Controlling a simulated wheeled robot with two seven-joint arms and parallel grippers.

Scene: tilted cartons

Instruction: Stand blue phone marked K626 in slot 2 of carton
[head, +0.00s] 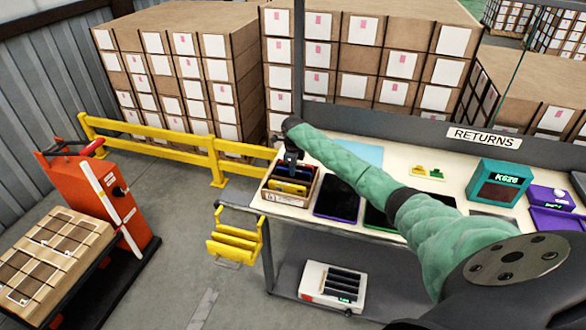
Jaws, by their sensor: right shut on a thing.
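The brown carton (311,190) stands on the near left end of the table, with a white label on its front. It holds a yellow phone (287,187) near its front wall and dark blue upright shapes behind it. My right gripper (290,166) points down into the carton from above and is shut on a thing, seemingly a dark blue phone. The gripper and carton hide most of that phone; its marking cannot be read and I cannot tell which slot it is over. My left gripper is out of view.
A yellow rack (235,243) hangs at the table's left end. My right arm crosses above the table.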

